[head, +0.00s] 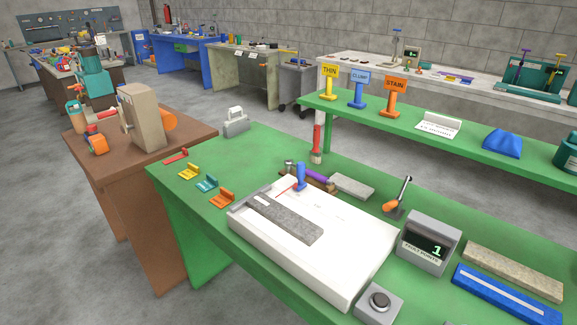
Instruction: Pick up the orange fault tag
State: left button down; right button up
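Two small orange things could be the fault tag. One is an orange folded clip-like piece (222,199) lying on the near green bench, in a row with a yellow one (189,172) and a teal one (207,184). The other is an orange stand (396,93) on the raised green shelf, with an upright plate reading STAIN. Beside it stand a yellow THIN stand (330,81) and a blue CLUMP stand (359,88). Neither of my grippers shows in the head view.
A white padded board (345,265) with a grey felt strip (285,218) lies right of the orange clip. A grey counter display (429,243) reads 1. A red marker-like piece (176,156) lies behind the yellow clip. Bare green bench surrounds the clips.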

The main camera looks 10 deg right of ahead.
aim_at(221, 200)
jog(key=z, duration=1.4)
jog(key=u, duration=1.45)
jog(key=i+j+u, duration=0.2)
jog(key=i, duration=0.35)
jog(key=l, duration=0.1)
